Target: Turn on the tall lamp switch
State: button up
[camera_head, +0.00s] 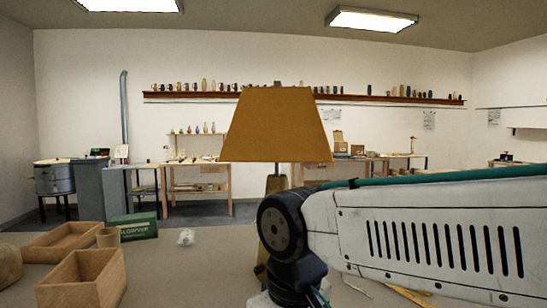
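The tall lamp stands on the worktable in the middle of the head view. It has a wide brown-orange shade (277,125) and a short metal neck above a brownish body (276,184). My white and black arm comes in from the right, and its dark joint covers most of the lamp's body. A sliver of the lower body shows left of the joint. I cannot make out a switch. My arm bends down at that joint toward the bottom edge, and I see no gripper fingers.
On the worktable (195,272) at the left are two open wooden boxes (82,280) (62,241), a wooden cup (108,237), a green box (136,226) and a small whitish object (185,237). Thin tools (408,294) lie at the right below my arm.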

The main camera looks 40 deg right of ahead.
aim_at(258, 269)
jog(key=k, duration=1.2)
jog(key=z, duration=0.5)
jog(key=i, duration=0.6)
jog(key=z, duration=0.35)
jog(key=i, duration=1.05)
jog(key=z, duration=0.1)
jog(key=k, duration=0.65)
jog(key=u, duration=0.6)
jog(key=i, duration=0.4)
jog(key=z, duration=0.05)
